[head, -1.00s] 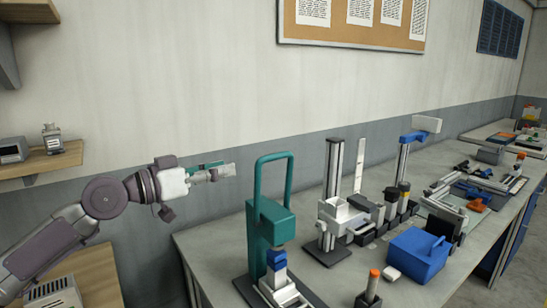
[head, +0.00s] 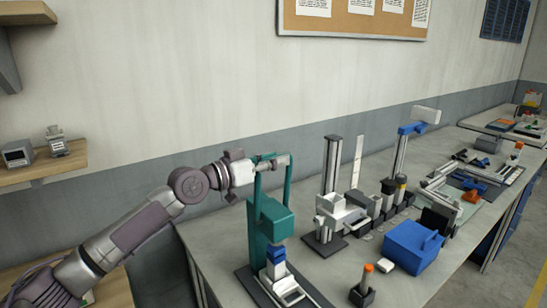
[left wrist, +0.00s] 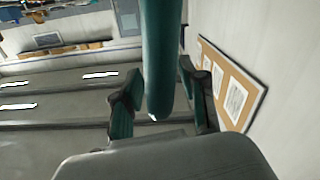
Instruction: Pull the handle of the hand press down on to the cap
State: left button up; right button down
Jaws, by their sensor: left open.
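The hand press (head: 272,220) is a teal block on a dark base, with a tall teal loop handle (head: 257,188) standing raised above it. A blue cap (head: 276,254) sits on a pale piece under the press head. My left gripper (head: 276,162) is at the top of the handle. In the left wrist view the teal handle (left wrist: 161,60) runs between the two spread fingers of my left gripper (left wrist: 161,75). The fingers are open, and I cannot tell whether either one touches the bar. My right gripper is not in view.
A grey and white stand (head: 332,205) is close to the right of the press. A blue bin (head: 413,250) and an orange-topped piece (head: 363,290) are on the bench (head: 225,245) further right. A wall shelf (head: 45,170) is at the left.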

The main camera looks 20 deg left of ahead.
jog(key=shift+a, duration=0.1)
pick_arm(q)
grip_shut()
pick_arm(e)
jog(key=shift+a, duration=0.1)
